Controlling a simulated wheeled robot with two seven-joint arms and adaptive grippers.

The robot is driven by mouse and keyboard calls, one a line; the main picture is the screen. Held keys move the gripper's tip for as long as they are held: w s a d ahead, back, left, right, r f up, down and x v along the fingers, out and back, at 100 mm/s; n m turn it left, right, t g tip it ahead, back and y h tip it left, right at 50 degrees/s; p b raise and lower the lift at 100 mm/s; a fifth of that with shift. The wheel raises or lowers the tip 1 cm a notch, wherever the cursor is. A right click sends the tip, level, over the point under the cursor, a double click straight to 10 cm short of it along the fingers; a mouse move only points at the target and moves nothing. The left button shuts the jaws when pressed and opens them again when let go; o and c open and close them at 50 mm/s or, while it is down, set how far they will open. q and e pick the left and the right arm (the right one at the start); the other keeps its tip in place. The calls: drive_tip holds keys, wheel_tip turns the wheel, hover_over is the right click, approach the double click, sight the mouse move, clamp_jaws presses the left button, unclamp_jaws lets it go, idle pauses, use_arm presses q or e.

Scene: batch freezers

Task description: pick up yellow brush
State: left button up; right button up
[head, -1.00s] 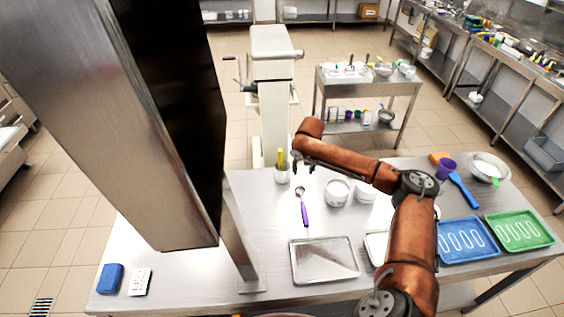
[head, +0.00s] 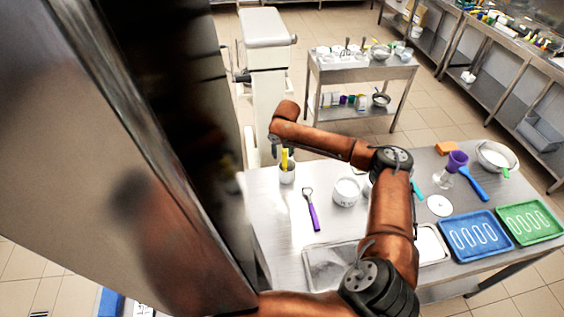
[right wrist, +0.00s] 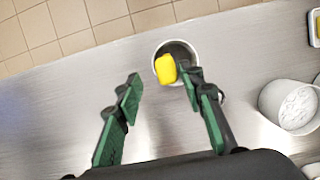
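The yellow brush (head: 284,159) stands upright in a small light-coloured cup (head: 288,174) at the table's far edge. In the right wrist view, the brush's yellow end (right wrist: 165,69) shows inside the round cup rim (right wrist: 190,44). My right gripper (head: 281,147) is at the brush in the head view, partly hiding it. In the right wrist view, my right gripper (right wrist: 161,82) is open, its green-padded fingers spread. The brush lies ahead of the gap, close to the right fingertip; I cannot tell whether they touch. My left gripper is not in view.
A purple-handled tool (head: 312,211) lies in front of the cup. A white tub (head: 346,192) stands to the right, and a metal tray (head: 322,268) lies nearer. Blue (head: 474,236) and green (head: 530,222) trays lie at right. A steel column (head: 150,170) blocks the left.

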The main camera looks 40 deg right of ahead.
sight(285, 164)
drive_tip(key=d+f, duration=0.1)
drive_tip(key=f, duration=0.1)
drive_tip(key=shift+w+d+f+p, duration=0.3)
drive_tip(key=shift+d, duration=0.05)
drive_tip(key=x, duration=0.3)
drive_tip(key=shift+w+d, duration=0.15)
drive_tip(key=shift+w, duration=0.1)
drive_tip(key=shift+f, duration=0.2)
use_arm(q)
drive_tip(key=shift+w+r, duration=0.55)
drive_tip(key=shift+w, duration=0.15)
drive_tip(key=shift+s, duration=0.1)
use_arm(e)
drive_tip(key=shift+c, duration=0.4)
drive_tip(key=c, duration=0.3)
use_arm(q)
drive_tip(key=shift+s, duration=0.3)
use_arm(e)
clamp_jaws()
